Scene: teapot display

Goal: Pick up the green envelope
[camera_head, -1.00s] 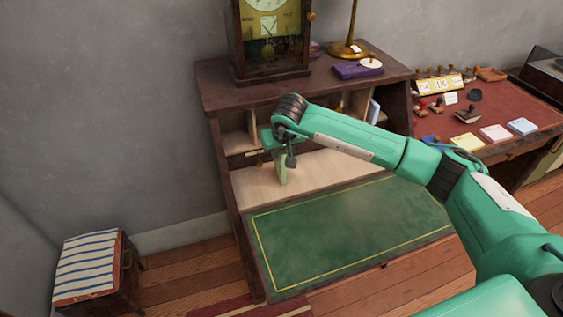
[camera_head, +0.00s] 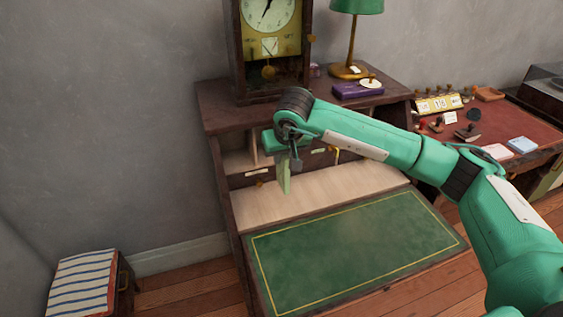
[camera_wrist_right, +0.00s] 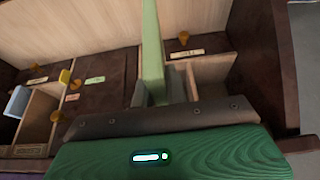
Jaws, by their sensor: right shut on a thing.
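The green envelope (camera_head: 284,178) is a thin pale green piece hanging upright from my right gripper (camera_head: 287,154), above the pale wooden strip of the open desk. My right gripper is shut on it. In the right wrist view the envelope (camera_wrist_right: 152,45) is seen nearly edge-on, rising from between the fingers (camera_wrist_right: 165,88). The gripper hides its held end. My left gripper is not in view.
The desk has a green writing surface (camera_head: 355,245) with a yellow border, and small drawers and pigeonholes behind. A clock (camera_head: 268,45), purple box (camera_head: 355,90) and lamp (camera_head: 352,30) stand on top. A striped stool (camera_head: 85,280) is at lower left.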

